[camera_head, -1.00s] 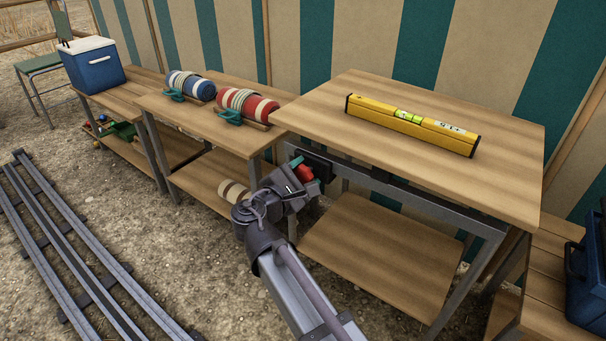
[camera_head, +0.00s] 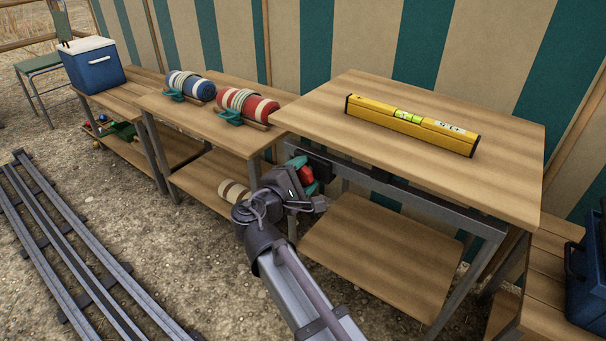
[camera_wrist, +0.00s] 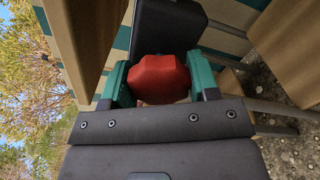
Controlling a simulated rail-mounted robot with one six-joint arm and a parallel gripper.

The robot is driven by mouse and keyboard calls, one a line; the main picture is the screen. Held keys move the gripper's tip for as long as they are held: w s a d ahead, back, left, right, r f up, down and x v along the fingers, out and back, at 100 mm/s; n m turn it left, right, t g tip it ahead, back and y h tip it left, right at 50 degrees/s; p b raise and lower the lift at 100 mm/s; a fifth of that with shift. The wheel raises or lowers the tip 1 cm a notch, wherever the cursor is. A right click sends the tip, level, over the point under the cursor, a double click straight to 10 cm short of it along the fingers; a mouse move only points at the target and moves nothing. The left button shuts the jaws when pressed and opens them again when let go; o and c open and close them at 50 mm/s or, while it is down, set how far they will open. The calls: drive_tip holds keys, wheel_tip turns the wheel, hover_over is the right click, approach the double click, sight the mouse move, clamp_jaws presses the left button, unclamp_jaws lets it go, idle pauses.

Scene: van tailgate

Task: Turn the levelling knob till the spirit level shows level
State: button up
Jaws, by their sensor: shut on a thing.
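The red levelling knob (camera_wrist: 159,79) sits between the green fingers of my gripper (camera_wrist: 160,85) in the wrist view. My gripper is shut on it. In the head view the knob (camera_head: 306,175) shows under the left front edge of the table (camera_head: 345,95), with my gripper (camera_head: 303,178) around it. The knob joins a dark box (camera_wrist: 167,25) beneath the tabletop. The yellow spirit level (camera_head: 410,124) lies on the tabletop, with a green vial (camera_head: 408,116) at its middle. The bubble is too small to read.
A lower bench (camera_head: 195,120) to the left carries a blue roll (camera_head: 191,85) and a red striped roll (camera_head: 248,103). A blue cooler (camera_head: 93,65) stands further left. Rails (camera_head: 75,250) lie on the ground. A dark blue case (camera_head: 588,265) is at the right edge.

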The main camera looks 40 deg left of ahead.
drive_tip(key=m, duration=1.3)
drive_tip(key=shift+m, duration=0.4)
idle(0.3)
drive_tip(key=o, duration=0.9)
drive_tip(key=s, duration=1)
drive_tip(key=shift+s, duration=0.4)
